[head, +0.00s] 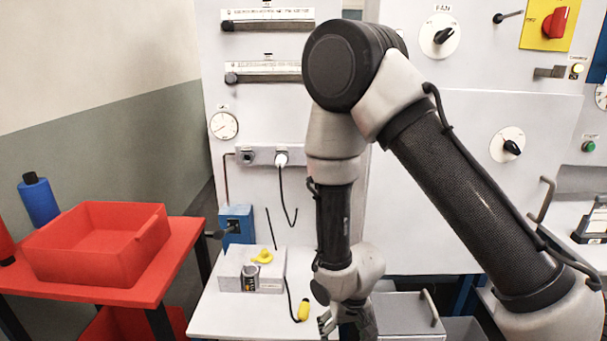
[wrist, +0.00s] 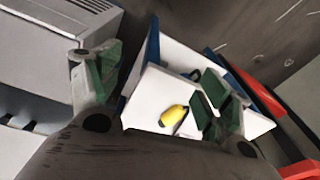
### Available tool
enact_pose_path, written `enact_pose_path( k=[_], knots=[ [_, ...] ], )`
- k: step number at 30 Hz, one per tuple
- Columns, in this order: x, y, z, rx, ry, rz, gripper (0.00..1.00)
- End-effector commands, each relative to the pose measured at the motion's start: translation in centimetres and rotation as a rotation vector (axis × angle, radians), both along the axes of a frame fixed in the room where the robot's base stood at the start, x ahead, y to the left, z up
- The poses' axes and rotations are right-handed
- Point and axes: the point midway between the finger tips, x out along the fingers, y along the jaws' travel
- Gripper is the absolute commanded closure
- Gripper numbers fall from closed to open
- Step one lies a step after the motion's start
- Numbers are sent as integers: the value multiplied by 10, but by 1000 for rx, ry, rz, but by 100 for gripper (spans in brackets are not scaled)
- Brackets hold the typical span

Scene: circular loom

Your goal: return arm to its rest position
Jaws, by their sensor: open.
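My gripper (wrist: 165,92) is open and empty in the wrist view, with its green-padded fingers spread apart. In the head view my arm bends down and my gripper (head: 340,318) hangs low, in front of the right part of the small white table (head: 215,315). A yellow plug-like piece (wrist: 173,116) shows between the fingers in the wrist view, lying beyond them on the white surface. In the head view the yellow piece (head: 303,311) hangs or lies at the end of a thin dark cord, just left of my gripper. My fingertips are partly cut off by the frame's bottom edge.
A red table (head: 95,285) with a red bin (head: 95,250) is at left. A metal box with a handle (head: 405,312) is right of my gripper. The panel wall (head: 470,180) stands behind.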

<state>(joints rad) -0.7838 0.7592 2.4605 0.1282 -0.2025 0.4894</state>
Motion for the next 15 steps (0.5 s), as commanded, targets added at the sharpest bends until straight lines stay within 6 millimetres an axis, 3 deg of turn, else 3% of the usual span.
enact_pose_path(
  k=[3, 8, 15],
  knots=[
    [-19, -17, 25, -72, 99, 99, 21],
    [-27, -44, 79, -119, 193, 184, 21],
    [-34, -102, 185, -119, 247, 233, 21]
  ],
)
